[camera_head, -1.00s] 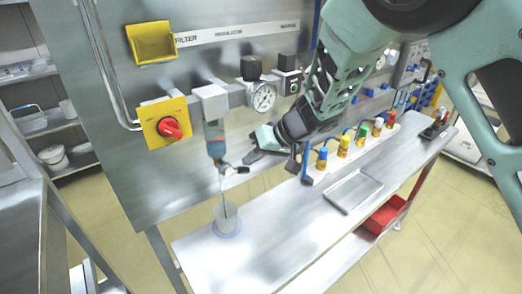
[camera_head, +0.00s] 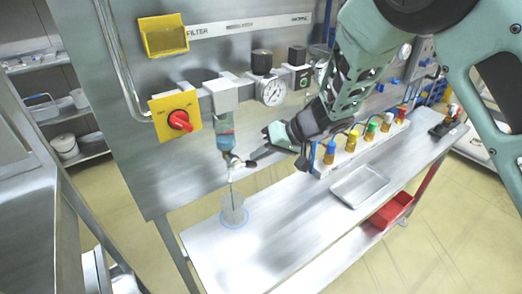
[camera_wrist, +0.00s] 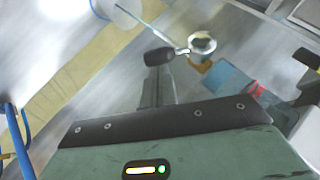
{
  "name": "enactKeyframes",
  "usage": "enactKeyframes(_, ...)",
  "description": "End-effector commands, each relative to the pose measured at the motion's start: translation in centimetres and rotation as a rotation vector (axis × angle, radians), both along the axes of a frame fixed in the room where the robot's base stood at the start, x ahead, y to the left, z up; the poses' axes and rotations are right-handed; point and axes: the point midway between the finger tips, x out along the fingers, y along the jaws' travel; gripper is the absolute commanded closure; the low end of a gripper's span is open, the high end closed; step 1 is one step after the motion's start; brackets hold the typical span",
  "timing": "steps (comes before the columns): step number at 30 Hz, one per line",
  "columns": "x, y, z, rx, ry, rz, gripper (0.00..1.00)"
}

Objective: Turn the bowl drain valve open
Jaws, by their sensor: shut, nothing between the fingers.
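The filter bowl (camera_head: 226,141), blue and reddish, hangs under a grey block on the panel. Its small silver drain valve (camera_head: 234,160) is at the bottom; in the wrist view the valve (camera_wrist: 202,44) has a black-tipped lever (camera_wrist: 160,57) pointing left. A thin line, tube or stream, runs from the valve into a clear cup (camera_head: 234,212) on the bench. My gripper (camera_head: 258,156) is shut and empty, just right of the valve. In the wrist view its fingers (camera_wrist: 158,88) end right at the lever's black tip; I cannot tell whether they touch.
A red knob on a yellow plate (camera_head: 160,118) and a pressure gauge (camera_head: 271,92) are on the panel near the bowl.

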Motion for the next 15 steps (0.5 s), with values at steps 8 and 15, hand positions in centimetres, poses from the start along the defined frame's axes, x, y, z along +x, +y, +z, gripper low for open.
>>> enactKeyframes(8, 0.1, -0.2, -1.1, 0.136, 0.096, -0.006, 1.00)
enactKeyframes(15, -0.1, 0.2, -2.9, 0.327, 0.222, -0.005, 1.00)
